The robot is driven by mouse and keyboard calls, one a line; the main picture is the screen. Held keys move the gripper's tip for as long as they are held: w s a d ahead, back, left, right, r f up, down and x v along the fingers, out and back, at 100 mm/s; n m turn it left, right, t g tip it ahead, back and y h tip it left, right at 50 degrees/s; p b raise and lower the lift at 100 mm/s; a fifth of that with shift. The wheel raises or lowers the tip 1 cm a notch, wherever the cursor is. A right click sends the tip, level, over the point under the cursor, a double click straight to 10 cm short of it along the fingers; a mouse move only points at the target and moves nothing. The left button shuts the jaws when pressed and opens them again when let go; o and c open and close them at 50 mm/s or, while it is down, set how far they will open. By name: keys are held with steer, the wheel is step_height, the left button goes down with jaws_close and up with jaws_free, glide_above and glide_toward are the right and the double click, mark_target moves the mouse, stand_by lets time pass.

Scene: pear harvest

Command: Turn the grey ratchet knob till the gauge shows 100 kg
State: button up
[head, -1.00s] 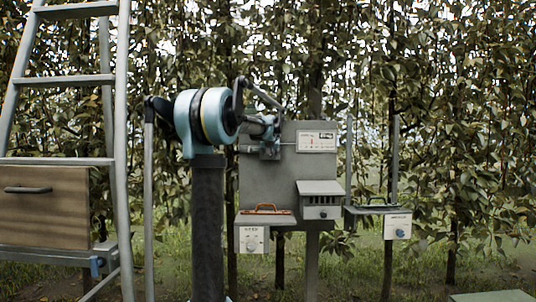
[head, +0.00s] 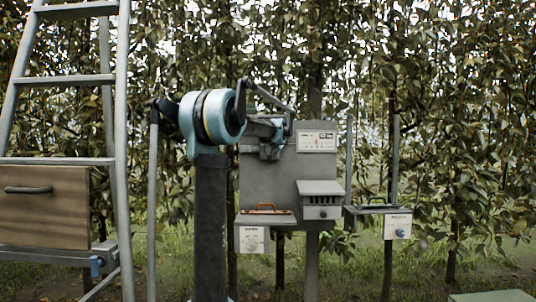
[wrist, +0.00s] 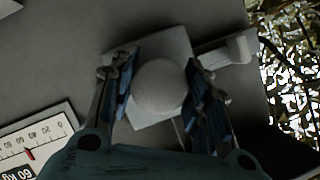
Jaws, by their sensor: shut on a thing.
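The grey ratchet knob (wrist: 160,88) shows in the wrist view as a round grey cap in front of a pale square plate. My gripper (wrist: 163,92) has one blue-padded finger on each side of the knob and is shut on it. In the head view my gripper (head: 270,150) is at the grey board, and my arm hides the knob. The gauge (head: 317,141) is a white plate at the board's upper right. In the wrist view the gauge (wrist: 38,140) is cut off at the lower left; its red pointer stands partway along the scale.
A grey lever-like bar (wrist: 228,52) sticks out beside the knob. Below the board are a shelf with an orange handle (head: 266,208), a slotted grey box (head: 320,200) and a right shelf (head: 372,209). A ladder (head: 122,150) and wooden drawer (head: 45,205) stand left.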

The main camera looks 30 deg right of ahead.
steer(key=m+t+y, duration=0.1)
steer(key=m, duration=0.1)
steer(key=shift+m, duration=0.3)
steer(key=m+t, duration=0.1)
steer(key=m, duration=0.1)
steer(key=shift+m+t+y, duration=0.3)
steer(key=shift+m+y, duration=0.1)
steer(key=m+t, duration=0.2)
steer(key=m, duration=0.3)
steer(key=shift+m, duration=0.3)
steer(key=shift+t, duration=0.3)
steer(key=shift+f, duration=0.1)
steer(key=o, duration=1.1)
steer(key=shift+c, duration=0.2)
